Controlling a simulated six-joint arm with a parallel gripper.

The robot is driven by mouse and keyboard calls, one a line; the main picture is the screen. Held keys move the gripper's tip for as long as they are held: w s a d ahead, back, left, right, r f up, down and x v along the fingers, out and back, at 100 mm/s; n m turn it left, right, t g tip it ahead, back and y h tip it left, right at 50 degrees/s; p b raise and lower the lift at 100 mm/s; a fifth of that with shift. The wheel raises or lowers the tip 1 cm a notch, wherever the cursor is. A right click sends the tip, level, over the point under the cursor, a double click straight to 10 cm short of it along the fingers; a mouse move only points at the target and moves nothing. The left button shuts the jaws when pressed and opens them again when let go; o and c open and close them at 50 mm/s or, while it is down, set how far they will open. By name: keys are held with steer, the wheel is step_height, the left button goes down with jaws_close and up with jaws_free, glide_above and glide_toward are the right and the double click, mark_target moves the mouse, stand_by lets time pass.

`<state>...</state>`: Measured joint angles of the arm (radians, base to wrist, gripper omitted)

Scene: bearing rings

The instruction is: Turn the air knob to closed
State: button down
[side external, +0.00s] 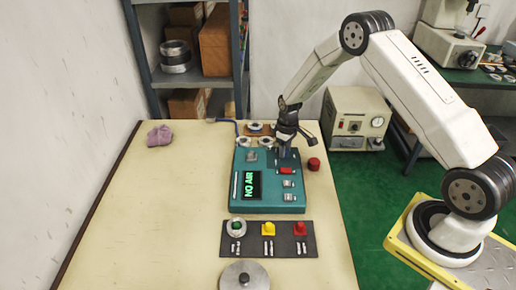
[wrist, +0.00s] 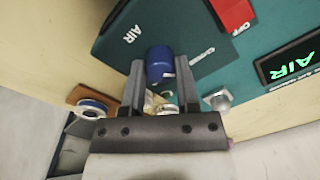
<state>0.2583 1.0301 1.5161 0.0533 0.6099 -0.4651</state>
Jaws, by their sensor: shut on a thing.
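The air knob (wrist: 160,63) is a blue cylinder on a dark plate marked AIR in the wrist view. My gripper (wrist: 160,75) has one finger on each side of it and is shut on it. In the side view my gripper (side external: 286,150) reaches down to the far right part of the teal panel (side external: 270,200) and mostly hides the knob. A second label beside the knob is too small to read surely. The green display (side external: 251,185) reads NO AIR in the side view.
A red switch (side external: 287,171) marked OFF and several metal fittings are on the panel. A red knob-like piece (side external: 314,164) stands to its right. Several rings lie behind the panel. A dark tray (side external: 270,254) with coloured pieces is in front. The table's left side is mostly clear.

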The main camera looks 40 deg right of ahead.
steer(key=shift+n, duration=0.3)
steer(key=shift+c, duration=1.7)
jaws_free()
steer(key=shift+r, duration=0.1)
steer(key=shift+d+r, duration=0.1)
steer(key=shift+r, duration=3.75)
steer(key=shift+r, duration=0.1)
